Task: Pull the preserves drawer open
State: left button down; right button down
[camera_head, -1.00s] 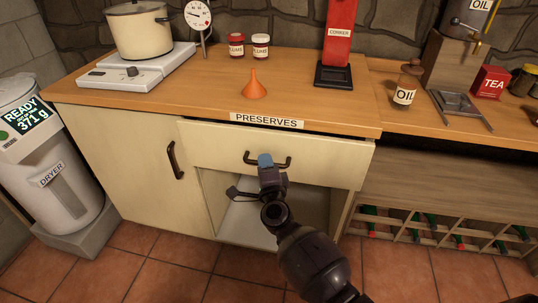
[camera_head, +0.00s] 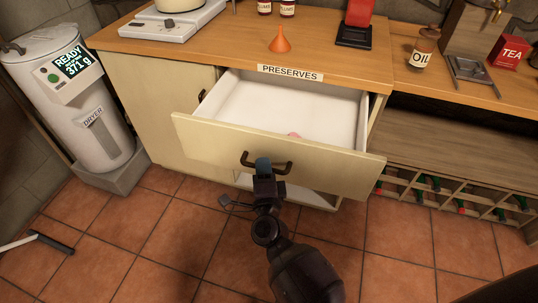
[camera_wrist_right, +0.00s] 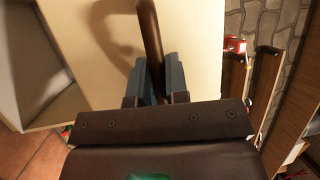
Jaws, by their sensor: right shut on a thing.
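The preserves drawer (camera_head: 200,139) is a cream drawer under the wooden counter, pulled well out, with its white inside showing. A PRESERVES label (camera_head: 290,73) is on the counter's front edge above it. A small pink thing (camera_head: 295,135) lies inside near the front panel, partly hidden. My right gripper (camera_head: 263,166) is at the dark bar handle (camera_head: 283,168) on the drawer front. In the right wrist view, my right gripper's fingers (camera_wrist_right: 157,80) are shut on the handle (camera_wrist_right: 150,35). My left gripper is not in view.
An orange funnel (camera_head: 280,42), a hotplate (camera_head: 172,22) and an oil jar (camera_head: 423,48) stand on the counter. A white dryer (camera_head: 75,95) is at left. A bottle rack (camera_head: 450,195) is at right.

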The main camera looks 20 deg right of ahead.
jog(key=shift+s+a, duration=0.4)
jog(key=shift+s, duration=0.15)
jog(key=c, duration=1.1)
grip_release()
jog(key=shift+c, duration=0.2)
jog(key=shift+s, duration=0.15)
jog(key=v, duration=1)
jog(key=shift+s, duration=0.25)
jog(key=shift+a+f, duration=0.1)
